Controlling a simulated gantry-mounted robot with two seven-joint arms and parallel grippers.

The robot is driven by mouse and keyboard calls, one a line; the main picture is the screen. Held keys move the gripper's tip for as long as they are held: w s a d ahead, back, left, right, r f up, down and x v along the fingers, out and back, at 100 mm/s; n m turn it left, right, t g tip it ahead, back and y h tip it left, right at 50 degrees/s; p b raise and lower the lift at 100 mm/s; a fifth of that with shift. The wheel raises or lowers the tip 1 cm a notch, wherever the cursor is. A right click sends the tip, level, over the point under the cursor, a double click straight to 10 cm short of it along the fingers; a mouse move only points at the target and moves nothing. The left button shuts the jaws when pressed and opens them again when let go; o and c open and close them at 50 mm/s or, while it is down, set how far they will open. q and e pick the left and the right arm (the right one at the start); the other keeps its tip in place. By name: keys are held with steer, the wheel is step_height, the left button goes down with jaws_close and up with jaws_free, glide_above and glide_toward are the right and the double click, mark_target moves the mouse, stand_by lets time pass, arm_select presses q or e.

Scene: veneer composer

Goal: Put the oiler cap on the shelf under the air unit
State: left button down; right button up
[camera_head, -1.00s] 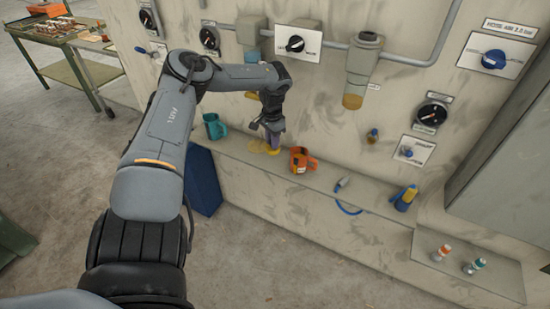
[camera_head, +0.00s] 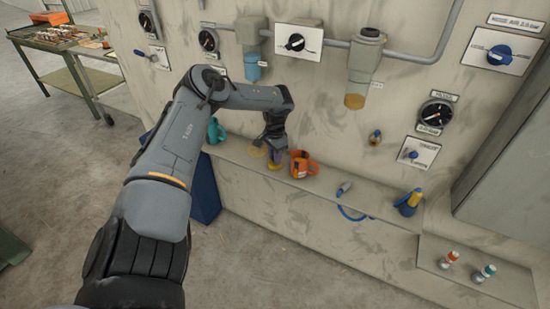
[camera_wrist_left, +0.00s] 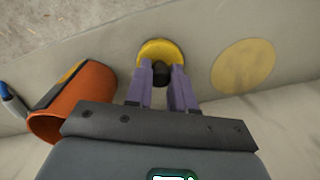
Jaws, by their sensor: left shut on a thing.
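A yellow disc with a black knob, which looks like the oiler cap (camera_head: 275,166), is at the fingertips of my left gripper (camera_head: 273,153). In the left wrist view the purple fingers (camera_wrist_left: 167,85) are shut on the black knob of the cap (camera_wrist_left: 160,47). The cap is at or just above the shelf (camera_head: 328,186); I cannot tell if it touches. A flat yellow round patch (camera_head: 257,151) lies on the shelf left of the cap. Units with a blue bowl (camera_head: 256,70) and an amber bowl (camera_head: 355,101) hang on the wall above. My right gripper is out of view.
An orange mug (camera_head: 301,165) stands on the shelf close right of the cap. A teal mug (camera_head: 215,132) is to the left. A lower ledge (camera_head: 475,282) holds two small bottles.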

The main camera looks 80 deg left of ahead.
arm_select(q)
steer(key=c, duration=1)
jaws_free()
steer(key=shift+o, duration=0.2)
steer(key=shift+r, duration=0.15)
step_height(320, 180, up, 4)
steer(key=shift+p, duration=0.85)
steer(key=shift+r, duration=0.65)
